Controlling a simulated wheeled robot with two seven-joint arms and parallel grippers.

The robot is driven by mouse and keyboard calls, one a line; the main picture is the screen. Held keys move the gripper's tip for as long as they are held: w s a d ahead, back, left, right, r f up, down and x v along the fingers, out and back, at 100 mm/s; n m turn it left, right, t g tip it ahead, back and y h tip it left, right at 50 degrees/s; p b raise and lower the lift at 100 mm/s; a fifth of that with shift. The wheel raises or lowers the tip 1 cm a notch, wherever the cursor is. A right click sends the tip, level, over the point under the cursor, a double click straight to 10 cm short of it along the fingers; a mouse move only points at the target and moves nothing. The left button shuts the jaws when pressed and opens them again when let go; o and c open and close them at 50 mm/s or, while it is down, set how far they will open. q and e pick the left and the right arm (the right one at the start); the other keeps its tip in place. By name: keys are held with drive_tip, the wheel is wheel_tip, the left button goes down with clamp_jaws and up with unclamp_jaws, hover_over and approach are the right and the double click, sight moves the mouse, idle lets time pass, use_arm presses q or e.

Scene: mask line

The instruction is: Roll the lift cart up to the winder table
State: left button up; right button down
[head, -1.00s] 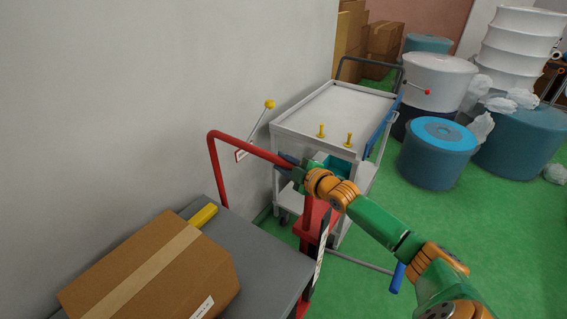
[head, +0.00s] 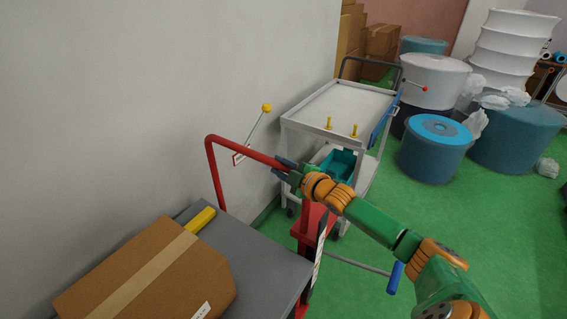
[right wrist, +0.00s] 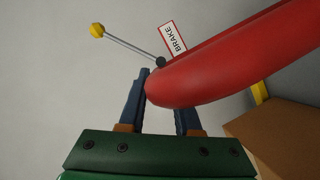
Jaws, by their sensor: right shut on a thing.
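The lift cart has a red tubular push handle (head: 243,149) and a grey platform (head: 262,262). A taped cardboard box (head: 150,275) lies on the platform. My right gripper (head: 284,168) is shut on the right part of the handle's top bar. In the right wrist view its blue fingers (right wrist: 162,105) stand either side of the red bar (right wrist: 230,60). A brake lever with a yellow knob (head: 267,107) rises behind the handle beside a BRAKE tag (right wrist: 173,38). I cannot pick out the winder table for certain. My left gripper is out of view.
A white trolley (head: 345,103) with yellow pegs and a teal bin (head: 339,165) stands just beyond the cart, near the wall (head: 150,90). Blue drums (head: 434,150) and stacked white tubs (head: 507,45) stand at the back right. Green floor (head: 490,230) is clear at right.

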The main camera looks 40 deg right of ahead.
drive_tip(key=shift+s+a+f, duration=0.2)
drive_tip(key=shift+f, duration=0.2)
drive_tip(key=c, duration=0.9)
unclamp_jaws()
drive_tip(key=o, duration=0.3)
drive_tip(key=shift+a+r, duration=0.1)
drive_tip(key=shift+w, duration=0.3)
drive_tip(key=shift+s+r, duration=0.1)
drive_tip(key=shift+s, duration=0.15)
drive_tip(key=shift+v, duration=3.3)
